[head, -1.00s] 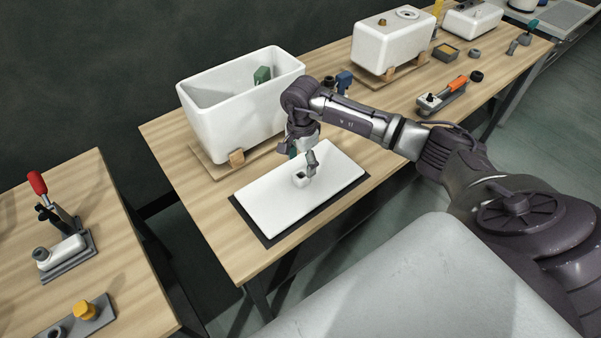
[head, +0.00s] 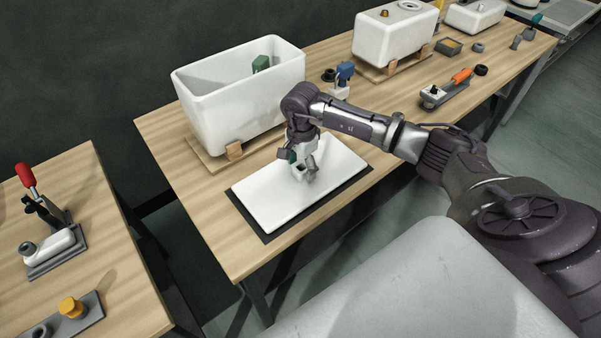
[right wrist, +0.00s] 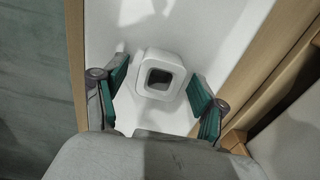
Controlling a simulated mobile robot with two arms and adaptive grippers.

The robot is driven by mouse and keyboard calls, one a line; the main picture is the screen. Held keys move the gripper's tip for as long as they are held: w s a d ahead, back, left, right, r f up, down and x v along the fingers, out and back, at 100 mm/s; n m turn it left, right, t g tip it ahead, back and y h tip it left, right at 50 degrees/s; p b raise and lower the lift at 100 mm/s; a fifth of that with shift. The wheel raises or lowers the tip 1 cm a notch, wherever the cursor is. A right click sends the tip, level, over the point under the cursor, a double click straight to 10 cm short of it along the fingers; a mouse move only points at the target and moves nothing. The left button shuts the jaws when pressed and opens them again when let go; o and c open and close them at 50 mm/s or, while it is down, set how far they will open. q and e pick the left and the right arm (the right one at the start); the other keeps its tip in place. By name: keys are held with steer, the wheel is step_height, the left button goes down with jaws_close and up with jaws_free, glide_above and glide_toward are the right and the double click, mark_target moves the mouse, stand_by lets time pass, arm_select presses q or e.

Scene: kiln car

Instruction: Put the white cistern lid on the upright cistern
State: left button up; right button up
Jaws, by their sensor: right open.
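The white cistern lid (head: 265,200) lies flat on a dark mat on the wooden table. It has a small square raised knob with a dark recess, clear in the right wrist view (right wrist: 160,76). The upright cistern (head: 230,108) is a white, open-topped tub on wooden blocks behind the lid. My right gripper (head: 305,172) is open and low over the lid, at the knob. In the right wrist view its green-padded fingers (right wrist: 161,95) stand on either side of the knob, with gaps. My left gripper is not in view.
A green object (head: 260,64) shows inside the cistern. A blue-topped tool (head: 344,75) stands right of it. Another white cistern (head: 394,36) stands farther back. An orange-handled tool (head: 450,86) lies on the right. A separate left table holds a red-handled clamp (head: 42,220).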

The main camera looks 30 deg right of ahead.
steer(key=shift+b, duration=0.4)
stand_by(0.4)
jaws_close()
steer(key=shift+r, duration=0.1)
